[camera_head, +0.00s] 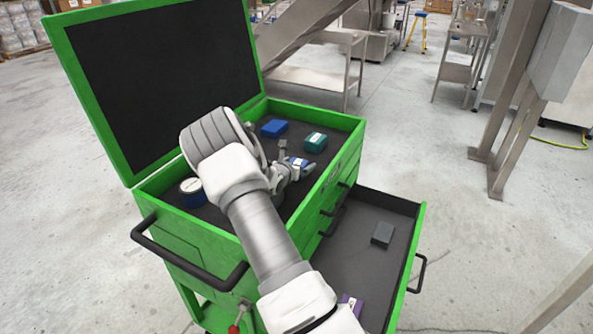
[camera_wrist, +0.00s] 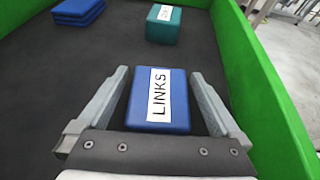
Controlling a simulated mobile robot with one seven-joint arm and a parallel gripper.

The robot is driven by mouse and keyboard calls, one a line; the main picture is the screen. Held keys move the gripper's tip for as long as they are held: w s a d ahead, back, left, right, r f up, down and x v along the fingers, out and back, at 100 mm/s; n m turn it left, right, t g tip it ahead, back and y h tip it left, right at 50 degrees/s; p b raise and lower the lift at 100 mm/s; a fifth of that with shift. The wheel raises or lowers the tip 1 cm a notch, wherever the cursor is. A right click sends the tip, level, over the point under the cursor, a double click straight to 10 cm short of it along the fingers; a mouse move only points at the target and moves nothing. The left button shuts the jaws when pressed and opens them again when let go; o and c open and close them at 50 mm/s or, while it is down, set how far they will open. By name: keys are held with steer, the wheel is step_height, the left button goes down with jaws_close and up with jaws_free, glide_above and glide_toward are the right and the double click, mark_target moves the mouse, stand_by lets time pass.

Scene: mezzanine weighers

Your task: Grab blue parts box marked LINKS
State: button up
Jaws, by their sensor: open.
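The blue parts box marked LINKS (camera_wrist: 157,100) lies in the top tray of the green tool chest, its white label facing up. My gripper (camera_wrist: 155,88) is open, with one finger on each side of the box in the wrist view. I cannot tell whether the fingers touch it. In the head view the box (camera_head: 299,164) shows just beyond my gripper (camera_head: 292,166), and part of it is hidden by the fingers.
A teal box (camera_head: 315,142) and a plain blue item (camera_head: 274,128) lie farther back in the tray. The tray's green wall (camera_wrist: 262,92) runs close on the right. An open drawer (camera_head: 365,262) juts out.

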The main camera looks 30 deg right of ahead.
steer(key=c, duration=1.4)
steer(key=shift+r, duration=0.15)
